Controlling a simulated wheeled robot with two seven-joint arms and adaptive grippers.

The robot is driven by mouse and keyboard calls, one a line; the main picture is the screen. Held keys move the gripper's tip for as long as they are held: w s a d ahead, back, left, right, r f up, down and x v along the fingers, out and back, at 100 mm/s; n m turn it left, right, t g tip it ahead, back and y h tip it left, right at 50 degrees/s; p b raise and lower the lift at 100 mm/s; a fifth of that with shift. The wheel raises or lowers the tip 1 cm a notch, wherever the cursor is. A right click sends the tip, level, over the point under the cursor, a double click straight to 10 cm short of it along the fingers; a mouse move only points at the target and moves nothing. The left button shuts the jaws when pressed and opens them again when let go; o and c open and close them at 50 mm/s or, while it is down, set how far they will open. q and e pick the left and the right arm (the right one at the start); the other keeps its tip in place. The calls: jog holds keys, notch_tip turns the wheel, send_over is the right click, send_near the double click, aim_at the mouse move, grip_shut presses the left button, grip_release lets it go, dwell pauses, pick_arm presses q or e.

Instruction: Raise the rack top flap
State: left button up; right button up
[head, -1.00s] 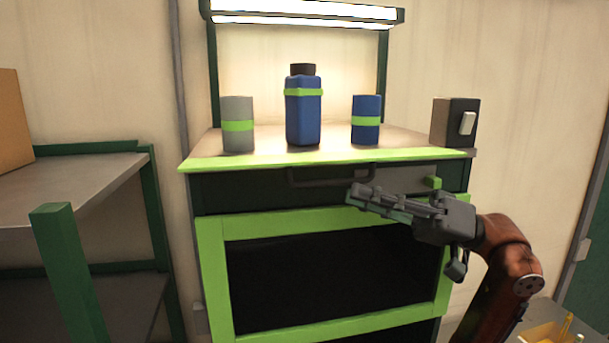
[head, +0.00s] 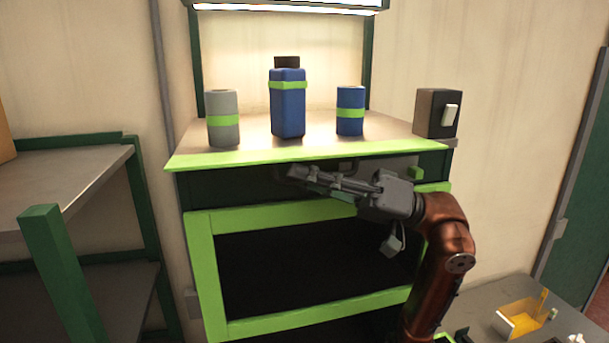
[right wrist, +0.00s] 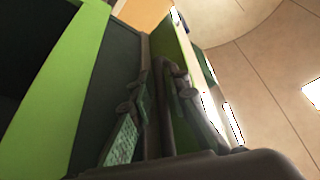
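The rack (head: 205,270) has a light green frame and a dark front flap (head: 230,187) just below its top shelf. A dark bar handle (head: 350,162) is on the flap, partly hidden behind my right gripper. My right gripper (head: 291,174) lies across the front of the flap at the handle, its fingers pointing left. In the right wrist view, the handle bar (right wrist: 163,105) stands between the two fingers of my right gripper (right wrist: 160,85). A gap shows between the fingers, which look open around the bar. My left gripper is not in view.
A grey can (head: 223,132), a blue bottle (head: 288,110) and a blue can (head: 350,118) stand on the rack top. A black switch box (head: 436,115) is at its right end. A green-framed shelf (head: 70,180) stands left. A yellow tray (head: 520,316) lies low at right.

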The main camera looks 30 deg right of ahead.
jog(key=shift+c, duration=0.4)
grip_shut()
